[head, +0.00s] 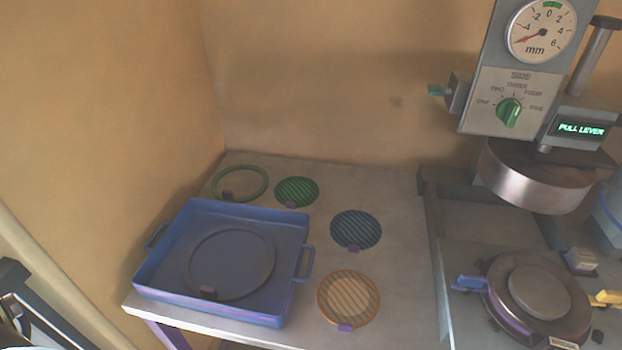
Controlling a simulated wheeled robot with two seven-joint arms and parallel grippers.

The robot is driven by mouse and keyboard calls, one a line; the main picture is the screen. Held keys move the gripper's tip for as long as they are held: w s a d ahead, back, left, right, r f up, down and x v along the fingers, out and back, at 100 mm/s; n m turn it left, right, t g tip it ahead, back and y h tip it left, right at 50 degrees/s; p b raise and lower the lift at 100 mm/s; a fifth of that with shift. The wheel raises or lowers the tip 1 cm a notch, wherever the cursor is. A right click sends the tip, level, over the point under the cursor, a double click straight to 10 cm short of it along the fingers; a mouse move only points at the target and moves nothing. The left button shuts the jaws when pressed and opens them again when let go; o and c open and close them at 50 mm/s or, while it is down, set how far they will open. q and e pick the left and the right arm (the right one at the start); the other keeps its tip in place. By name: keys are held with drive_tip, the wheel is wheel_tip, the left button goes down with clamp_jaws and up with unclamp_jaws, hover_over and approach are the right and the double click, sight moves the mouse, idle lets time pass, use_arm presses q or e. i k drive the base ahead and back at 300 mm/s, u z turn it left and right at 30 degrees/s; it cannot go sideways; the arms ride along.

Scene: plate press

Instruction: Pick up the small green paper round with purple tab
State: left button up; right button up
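The small green paper round (297,191) lies flat on the grey table, with dark stripes across it. Its purple tab (291,205) points toward the front edge of the round. A green ring (240,183) with its own dark purple tab lies just to its left, and the blue striped round is in front and to the right. Neither gripper is visible in the head view. Part of a dark arm link of mine may show at the lower left edge.
A blue tray (300,225) holds a dark ring (231,263). A blue striped round (356,230) and an orange striped round (348,298) lie on the table (402,260). A press (540,175) with gauge and "PULL LEVER" display stands right. Walls close the left and back.

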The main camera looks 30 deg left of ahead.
sight(297, 192)
drive_tip(key=i, duration=0.25)
drive_tip(key=u, duration=1.1)
